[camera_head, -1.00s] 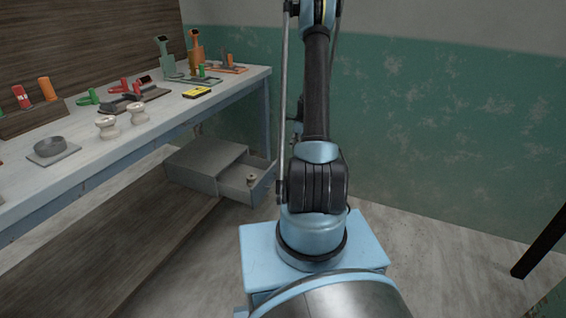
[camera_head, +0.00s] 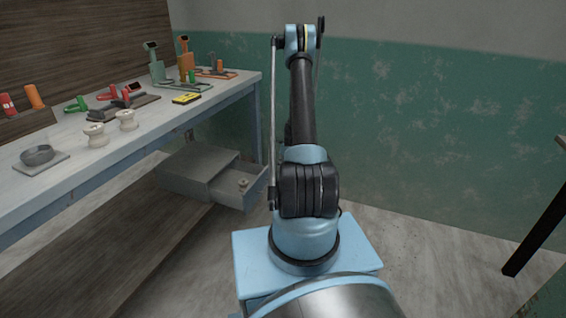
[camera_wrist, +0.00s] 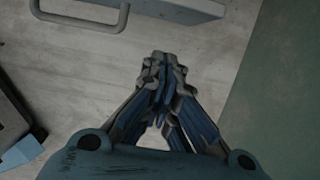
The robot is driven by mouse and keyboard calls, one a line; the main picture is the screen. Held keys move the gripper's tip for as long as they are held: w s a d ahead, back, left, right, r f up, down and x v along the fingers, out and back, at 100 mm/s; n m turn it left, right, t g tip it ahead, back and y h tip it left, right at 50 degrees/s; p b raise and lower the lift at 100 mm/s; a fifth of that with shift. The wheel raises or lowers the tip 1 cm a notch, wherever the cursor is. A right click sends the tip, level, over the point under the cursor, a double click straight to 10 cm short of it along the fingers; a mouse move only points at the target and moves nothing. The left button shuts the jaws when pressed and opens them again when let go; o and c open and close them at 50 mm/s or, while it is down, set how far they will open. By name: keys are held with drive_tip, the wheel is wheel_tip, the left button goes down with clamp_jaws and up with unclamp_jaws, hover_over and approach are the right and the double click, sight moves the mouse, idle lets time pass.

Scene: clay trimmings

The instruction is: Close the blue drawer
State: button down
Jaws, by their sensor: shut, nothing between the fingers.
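The drawer (camera_head: 241,185) sits pulled out of a grey cabinet (camera_head: 192,170) under the workbench, with a small pale spool-like object (camera_head: 243,184) inside. Its outer front looks blue-grey and is partly behind my arm in the head view. In the wrist view, a grey bar handle (camera_wrist: 78,27) and part of a blue-grey panel (camera_wrist: 190,7), apparently the drawer front, show at the top edge. My gripper (camera_wrist: 161,62) is shut and empty, pointing toward them, with a gap of floor between in the picture. My gripper is hidden in the head view.
The workbench (camera_head: 160,123) at left holds clamps, a yellow block, pale spools and a dish. Its leg (camera_head: 256,120) stands near the drawer. A green and grey wall (camera_head: 430,140) closes the back. A dark table leg (camera_head: 535,230) is at right. Open floor lies between.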

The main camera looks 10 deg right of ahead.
drive_tip(key=shift+w+a+f, duration=0.15)
drive_tip(key=shift+w+a, duration=0.45)
drive_tip(key=shift+a, duration=0.25)
drive_tip(key=shift+w+a+f, duration=0.1)
drive_tip(key=shift+w+a, duration=0.5)
drive_tip(key=shift+a, duration=0.25)
